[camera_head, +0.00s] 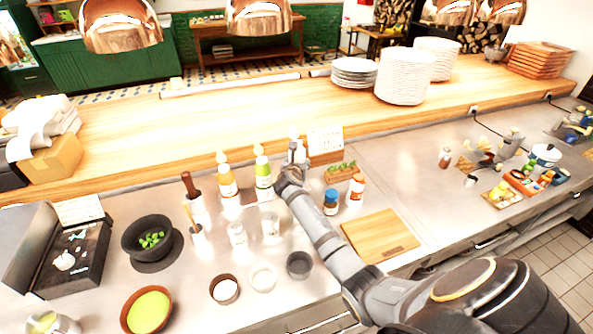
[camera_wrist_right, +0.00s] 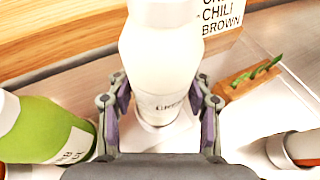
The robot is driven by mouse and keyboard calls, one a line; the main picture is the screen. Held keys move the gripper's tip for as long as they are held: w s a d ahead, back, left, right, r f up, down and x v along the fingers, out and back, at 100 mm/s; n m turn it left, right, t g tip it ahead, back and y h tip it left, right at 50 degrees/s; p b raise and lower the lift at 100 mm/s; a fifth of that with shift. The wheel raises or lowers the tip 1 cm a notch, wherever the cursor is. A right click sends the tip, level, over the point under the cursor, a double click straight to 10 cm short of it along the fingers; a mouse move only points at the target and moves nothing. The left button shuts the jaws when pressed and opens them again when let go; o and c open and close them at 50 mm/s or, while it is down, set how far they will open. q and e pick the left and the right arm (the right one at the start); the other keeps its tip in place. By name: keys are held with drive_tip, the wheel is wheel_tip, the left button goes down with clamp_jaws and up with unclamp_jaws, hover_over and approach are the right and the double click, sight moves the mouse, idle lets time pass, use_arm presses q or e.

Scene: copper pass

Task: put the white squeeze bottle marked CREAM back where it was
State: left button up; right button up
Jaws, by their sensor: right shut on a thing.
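The white CREAM squeeze bottle (camera_wrist_right: 160,65) is between the fingers of my right gripper (camera_wrist_right: 160,108), and part of its label shows between them. In the head view the bottle (camera_head: 300,151) shows pale at the end of my right arm, mostly hidden by the gripper (camera_head: 293,172). It looks roughly upright at the back of the steel counter, to the right of the green bottle. I cannot tell whether its base touches the surface below. My left gripper is not in view.
A green squeeze bottle (camera_head: 263,172) stands close on the left, with a yellowish bottle (camera_head: 227,180) beyond it. A written card (camera_head: 325,140) stands behind on the right. A wooden herb tray (camera_head: 340,172), jars (camera_head: 331,202) and a cutting board (camera_head: 379,236) lie to the right.

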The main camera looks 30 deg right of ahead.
drive_tip(key=shift+w+d+f, duration=0.15)
drive_tip(key=shift+w+f, duration=0.15)
drive_tip(key=shift+f, duration=0.1)
wheel_tip(320, 180, down, 2)
drive_tip(key=shift+f, duration=0.25)
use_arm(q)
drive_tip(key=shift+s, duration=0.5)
use_arm(e)
drive_tip(key=shift+f, duration=0.35)
drive_tip(key=shift+f, duration=0.15)
drive_tip(key=o, duration=0.8)
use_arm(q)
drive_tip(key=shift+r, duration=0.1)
use_arm(e)
drive_tip(key=shift+o, duration=0.2)
